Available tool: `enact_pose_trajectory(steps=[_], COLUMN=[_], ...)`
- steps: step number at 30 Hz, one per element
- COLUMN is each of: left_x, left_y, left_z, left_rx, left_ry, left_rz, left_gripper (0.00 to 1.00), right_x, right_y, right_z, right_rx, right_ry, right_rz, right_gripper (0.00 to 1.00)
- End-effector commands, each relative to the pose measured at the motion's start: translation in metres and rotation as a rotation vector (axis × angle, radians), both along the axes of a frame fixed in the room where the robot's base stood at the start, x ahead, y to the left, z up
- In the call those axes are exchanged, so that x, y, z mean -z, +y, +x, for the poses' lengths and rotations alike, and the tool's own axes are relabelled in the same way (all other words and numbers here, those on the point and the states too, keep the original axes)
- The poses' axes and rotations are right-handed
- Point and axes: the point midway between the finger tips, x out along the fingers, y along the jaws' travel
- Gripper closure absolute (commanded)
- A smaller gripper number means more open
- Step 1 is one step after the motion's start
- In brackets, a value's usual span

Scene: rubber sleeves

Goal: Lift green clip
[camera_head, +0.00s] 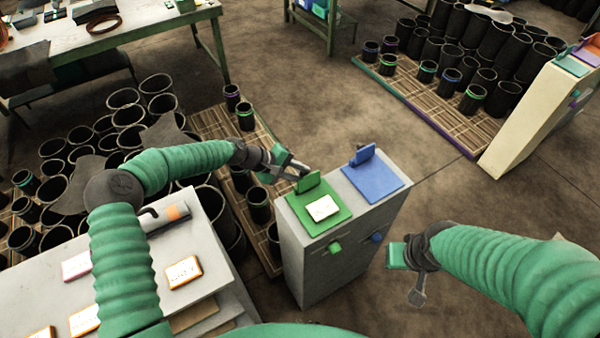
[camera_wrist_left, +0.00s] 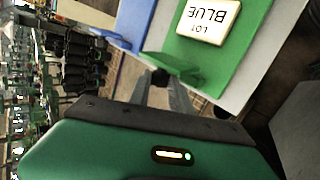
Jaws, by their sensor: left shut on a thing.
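The green clip (camera_head: 308,182) stands upright at the back edge of a green board (camera_head: 310,215) on top of a grey pedestal. It also shows in the left wrist view (camera_wrist_left: 168,66). My left gripper (camera_head: 302,172) reaches the clip from the left and is shut on it. In the left wrist view its fingers (camera_wrist_left: 162,84) meet the clip's edge.
A blue board (camera_head: 372,180) with a blue clip (camera_head: 362,155) lies beside the green one. The grey pedestal (camera_head: 340,262) has small knobs on its front. A grey table with cards (camera_head: 184,272) stands left. Black sleeves crowd the floor behind.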

Motion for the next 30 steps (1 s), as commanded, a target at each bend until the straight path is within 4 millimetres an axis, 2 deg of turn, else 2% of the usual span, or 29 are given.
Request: enact_pose_trajectory(steps=[9,10,15,25,30], left_x=[-0.001,-0.001,-0.001,-0.003,-0.023], left_y=[0.003,0.003,0.002,0.004,0.026], left_z=[0.004,0.004,0.002,0.0,-0.009], left_rx=[-0.011,-0.011,-0.008,-0.005,-0.008], left_ry=[-0.005,-0.005,-0.003,-0.002,-0.003], left_rz=[0.001,0.001,0.0,0.0,0.002], left_gripper=[1.0,0.73,0.54,0.54,0.54], right_x=[0.0,0.0,0.0,0.001,0.008], right_y=[0.0,0.0,0.0,0.0,0.0], right_z=[0.0,0.0,0.0,0.0,0.0], right_rx=[0.0,0.0,0.0,0.0,0.0], right_ry=[0.0,0.0,0.0,0.0,0.0], right_rz=[0.0,0.0,0.0,0.0,0.0], right_gripper=[0.71,0.71,0.71,0.71,0.71])
